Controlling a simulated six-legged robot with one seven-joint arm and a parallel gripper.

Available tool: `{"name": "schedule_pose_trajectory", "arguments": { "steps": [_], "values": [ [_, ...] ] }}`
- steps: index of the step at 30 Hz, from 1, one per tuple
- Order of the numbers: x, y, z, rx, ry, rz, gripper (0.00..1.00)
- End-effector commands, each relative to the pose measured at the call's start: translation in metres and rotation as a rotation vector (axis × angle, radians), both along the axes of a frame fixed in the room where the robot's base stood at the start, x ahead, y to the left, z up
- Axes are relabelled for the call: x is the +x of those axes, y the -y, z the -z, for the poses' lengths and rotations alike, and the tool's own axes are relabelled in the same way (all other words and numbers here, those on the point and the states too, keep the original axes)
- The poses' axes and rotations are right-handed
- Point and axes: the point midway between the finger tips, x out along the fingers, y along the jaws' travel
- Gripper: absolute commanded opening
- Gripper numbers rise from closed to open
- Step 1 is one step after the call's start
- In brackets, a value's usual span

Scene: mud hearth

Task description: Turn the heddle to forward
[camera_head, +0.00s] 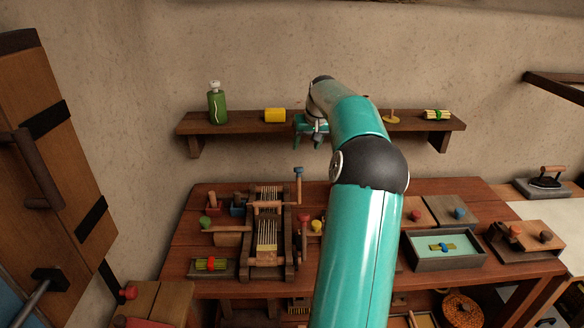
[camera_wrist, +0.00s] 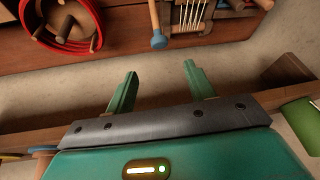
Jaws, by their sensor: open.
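A small wooden loom (camera_head: 267,262) with pale warp threads stands on the left half of the wooden table. A post with a blue knob (camera_head: 298,171) rises at its back right corner. I cannot tell for sure which part is the heddle. In the wrist view, the loom's threads (camera_wrist: 190,14) and the blue knob (camera_wrist: 158,41) show at the top edge. My gripper (camera_wrist: 160,80) is open and empty, its two green fingers apart from the loom. In the head view, my gripper (camera_head: 311,130) is by the wall shelf, above and behind the loom, partly hidden by my arm.
The wall shelf (camera_head: 245,124) holds a green bottle (camera_head: 217,105) and a yellow block (camera_head: 275,115). A grey tray (camera_head: 445,260) stands right on the table (camera_head: 315,195). A wooden door (camera_head: 50,140) is at far left.

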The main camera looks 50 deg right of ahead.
Motion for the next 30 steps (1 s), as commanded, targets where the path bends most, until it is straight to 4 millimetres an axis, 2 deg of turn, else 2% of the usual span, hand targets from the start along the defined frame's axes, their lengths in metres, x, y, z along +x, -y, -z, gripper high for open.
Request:
{"name": "schedule_pose_trajectory", "arguments": {
  "steps": [12,18,23,30],
  "values": [
    [0.027,0.012,0.073,0.002,0.000,0.000,0.54],
    [0.042,0.015,0.103,0.000,0.002,-0.003,0.54],
    [0.048,0.017,0.114,-0.001,0.001,-0.002,0.54],
    [0.049,0.017,0.115,-0.002,0.001,-0.003,0.54]
  ]
}}
